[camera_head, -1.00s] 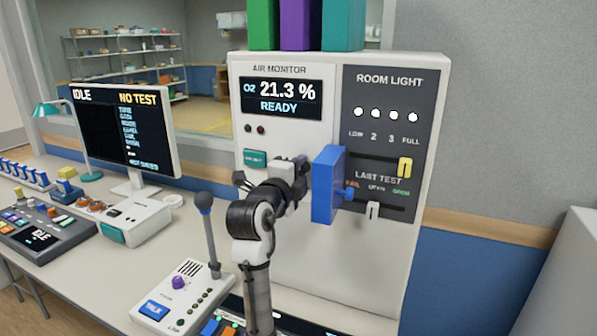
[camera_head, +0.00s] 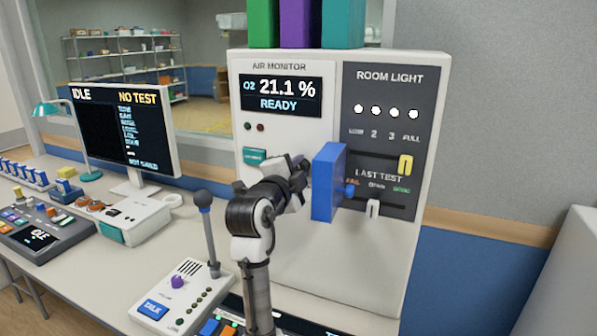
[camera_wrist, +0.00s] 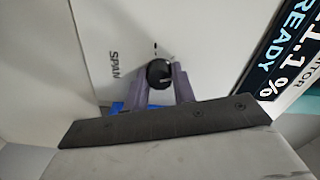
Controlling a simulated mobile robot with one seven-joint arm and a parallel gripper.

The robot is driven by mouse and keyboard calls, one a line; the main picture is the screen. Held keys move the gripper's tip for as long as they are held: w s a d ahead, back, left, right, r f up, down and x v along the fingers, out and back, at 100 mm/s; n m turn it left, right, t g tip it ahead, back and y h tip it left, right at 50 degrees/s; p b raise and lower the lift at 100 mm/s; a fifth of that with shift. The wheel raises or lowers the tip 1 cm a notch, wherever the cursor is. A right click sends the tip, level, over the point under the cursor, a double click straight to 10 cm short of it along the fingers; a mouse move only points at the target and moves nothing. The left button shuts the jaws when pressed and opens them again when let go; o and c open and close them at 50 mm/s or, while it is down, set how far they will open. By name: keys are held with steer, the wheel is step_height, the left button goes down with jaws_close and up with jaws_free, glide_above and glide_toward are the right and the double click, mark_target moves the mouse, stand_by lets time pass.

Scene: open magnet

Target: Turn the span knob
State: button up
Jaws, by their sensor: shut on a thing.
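The span knob (camera_wrist: 159,73) is a small round black knob beside the printed word SPAN on the white air monitor panel, in the wrist view. My gripper (camera_wrist: 160,80) has a purple-grey finger on each side of the knob and is shut on it. In the head view my arm hides the knob and my fingers. The air monitor display (camera_head: 280,95) there reads O2 21.1 % READY, and it shows partly in the wrist view (camera_wrist: 290,50).
A blue block-like handle (camera_head: 328,183) sticks out just right of my wrist. The room light panel (camera_head: 388,130) with a yellow slider (camera_head: 405,165) is at right. A talk box (camera_head: 175,300) with a grey microphone stalk stands on the desk at left.

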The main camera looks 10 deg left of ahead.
steer(key=shift+n, duration=1)
steer(key=o, duration=1)
steer(key=b+v, duration=0.4)
steer(key=v, duration=1)
steer(key=shift+a, duration=0.1)
